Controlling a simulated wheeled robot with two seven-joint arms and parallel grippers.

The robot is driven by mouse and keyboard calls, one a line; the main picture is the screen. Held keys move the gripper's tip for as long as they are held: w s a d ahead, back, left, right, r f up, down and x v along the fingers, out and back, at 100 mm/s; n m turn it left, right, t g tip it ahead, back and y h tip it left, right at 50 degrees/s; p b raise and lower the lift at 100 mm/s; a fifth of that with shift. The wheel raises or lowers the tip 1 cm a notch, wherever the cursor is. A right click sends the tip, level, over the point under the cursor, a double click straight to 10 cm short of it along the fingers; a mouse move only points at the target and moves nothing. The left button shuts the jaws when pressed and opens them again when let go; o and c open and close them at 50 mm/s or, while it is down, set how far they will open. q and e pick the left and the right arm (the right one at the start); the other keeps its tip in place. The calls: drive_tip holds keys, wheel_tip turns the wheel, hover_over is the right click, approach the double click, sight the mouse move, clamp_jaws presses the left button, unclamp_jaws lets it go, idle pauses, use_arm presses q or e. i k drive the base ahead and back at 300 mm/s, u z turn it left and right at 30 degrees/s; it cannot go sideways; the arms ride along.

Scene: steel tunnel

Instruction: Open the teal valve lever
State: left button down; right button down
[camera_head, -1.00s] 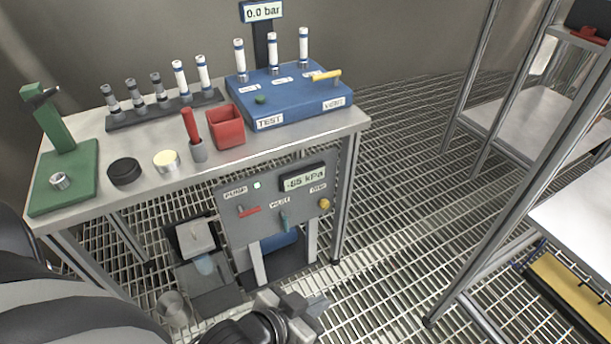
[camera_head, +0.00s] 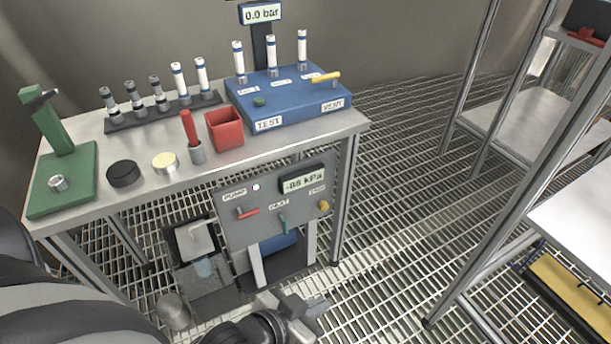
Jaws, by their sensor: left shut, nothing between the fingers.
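The teal valve lever (camera_head: 283,224) hangs pointing down on the grey panel (camera_head: 250,228) below the bench, under a small label. A red lever (camera_head: 248,213) sits to its left under the PUMP label, and a yellow knob (camera_head: 323,206) to its right. The panel display (camera_head: 304,181) reads about -85 kPa. My left gripper (camera_head: 318,307) is at the bottom of the view, below and in front of the panel, apart from the teal lever. It is shut and empty. My right gripper is not in view.
The bench (camera_head: 290,140) above carries a blue test block (camera_head: 300,105), a red bin (camera_head: 225,128), a green stand (camera_head: 62,185) and a rack (camera_head: 165,112) of cylinders. A metal shelf (camera_head: 590,225) stands right. Grating floor (camera_head: 390,200) between is clear.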

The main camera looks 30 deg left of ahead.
sight(284, 224)
drive_tip(key=u, duration=0.65)
drive_tip(key=i, duration=0.45)
drive_tip(key=u, duration=1.25)
